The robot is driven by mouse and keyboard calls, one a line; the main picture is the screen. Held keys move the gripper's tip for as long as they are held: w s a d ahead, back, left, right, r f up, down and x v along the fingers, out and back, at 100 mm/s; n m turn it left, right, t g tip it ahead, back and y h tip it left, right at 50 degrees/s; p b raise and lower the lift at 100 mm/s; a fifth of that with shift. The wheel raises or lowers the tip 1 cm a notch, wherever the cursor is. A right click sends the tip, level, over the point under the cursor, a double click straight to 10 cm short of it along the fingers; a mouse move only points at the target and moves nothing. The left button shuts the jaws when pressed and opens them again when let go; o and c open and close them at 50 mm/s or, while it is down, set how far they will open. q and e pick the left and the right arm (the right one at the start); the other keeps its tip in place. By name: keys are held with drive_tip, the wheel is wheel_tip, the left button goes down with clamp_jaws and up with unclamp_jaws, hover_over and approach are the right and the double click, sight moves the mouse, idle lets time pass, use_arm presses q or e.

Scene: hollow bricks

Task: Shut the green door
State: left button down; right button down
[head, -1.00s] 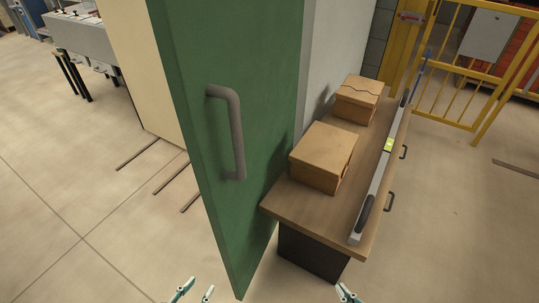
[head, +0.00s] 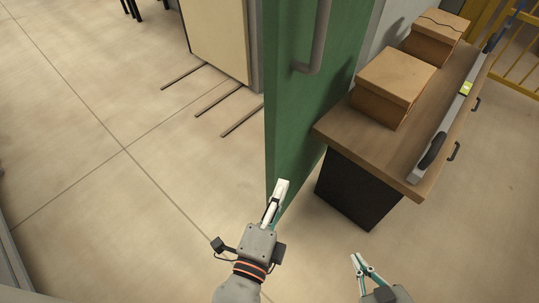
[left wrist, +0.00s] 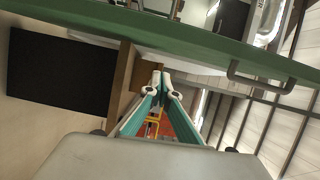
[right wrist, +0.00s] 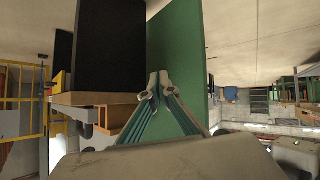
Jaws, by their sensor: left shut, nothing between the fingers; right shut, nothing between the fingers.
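The green door (head: 290,120) stands open, its near edge facing me, with a grey bar handle (head: 318,40) on its right-hand face. My left gripper (head: 281,185) is shut and empty, its fingertips at the door's lower near edge in the head view; I cannot tell whether they touch. In the left wrist view the door (left wrist: 190,38) crosses the top, its handle (left wrist: 262,85) to the right of the shut fingers (left wrist: 161,85). My right gripper (head: 355,258) is shut and empty, lower and right of the door. The right wrist view shows the door (right wrist: 186,55) beyond its fingertips (right wrist: 158,85).
A wooden bench (head: 345,128) with two cardboard boxes (head: 393,85) (head: 436,38) and a long level (head: 447,125) stands right of the door. A cream panel (head: 216,38) and dark bars (head: 214,103) lie left of it. The floor at left is clear.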

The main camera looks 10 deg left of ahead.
use_arm(q)
drive_tip(key=p, duration=0.2)
hover_over(280, 149)
drive_tip(key=s, duration=0.4)
drive_tip(key=shift+w+d+r, duration=0.1)
drive_tip(key=shift+d+r, duration=0.05)
drive_tip(key=shift+r, duration=0.1)
